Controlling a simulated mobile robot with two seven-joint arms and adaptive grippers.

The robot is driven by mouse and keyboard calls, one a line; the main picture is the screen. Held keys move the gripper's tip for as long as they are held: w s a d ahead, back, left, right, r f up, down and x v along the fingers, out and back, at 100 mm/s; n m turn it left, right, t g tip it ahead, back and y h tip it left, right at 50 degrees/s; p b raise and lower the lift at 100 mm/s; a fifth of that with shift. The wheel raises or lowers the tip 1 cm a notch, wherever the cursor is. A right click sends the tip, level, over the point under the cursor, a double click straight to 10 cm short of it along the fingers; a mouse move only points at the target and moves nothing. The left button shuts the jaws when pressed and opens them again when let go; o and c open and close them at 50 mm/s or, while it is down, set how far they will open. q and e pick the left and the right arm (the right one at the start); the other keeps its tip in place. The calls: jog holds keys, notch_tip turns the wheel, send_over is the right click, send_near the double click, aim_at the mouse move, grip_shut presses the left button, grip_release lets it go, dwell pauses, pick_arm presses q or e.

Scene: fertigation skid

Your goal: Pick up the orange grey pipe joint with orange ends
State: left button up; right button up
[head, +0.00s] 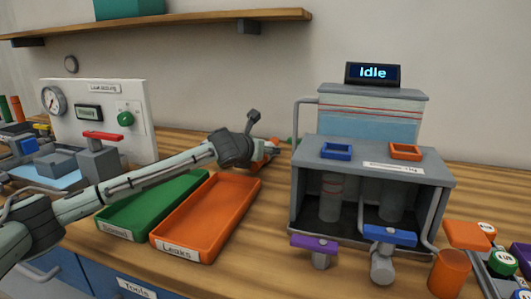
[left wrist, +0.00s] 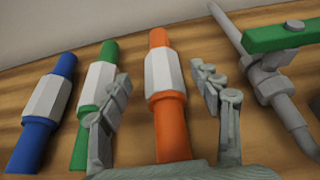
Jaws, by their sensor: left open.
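The pipe joint with orange ends and a light grey middle (left wrist: 164,88) lies on the wooden bench in the left wrist view. My left gripper (left wrist: 163,82) is open, with one finger on each side of this joint and visible gaps between. In the head view my left arm reaches across the trays, and its gripper (head: 258,138) is at the bench behind the orange tray; it mostly hides the joints there. My right gripper is not in view.
A green-ended joint (left wrist: 97,95) lies close left of my left finger, with a blue-ended joint (left wrist: 45,108) beyond. A grey valve with a green handle (left wrist: 278,38) is at right. Green (head: 112,222) and orange (head: 158,240) trays lie below my arm; a grey skid (head: 440,172) stands right.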

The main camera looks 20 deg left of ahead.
pick_arm(q)
jog(key=shift+x, duration=1.85)
jog(key=shift+d+f, duration=0.15)
jog(key=shift+f, duration=0.05)
jog(key=c, duration=1.2)
jog(key=shift+c, duration=0.5)
jog(key=shift+r, duration=0.15)
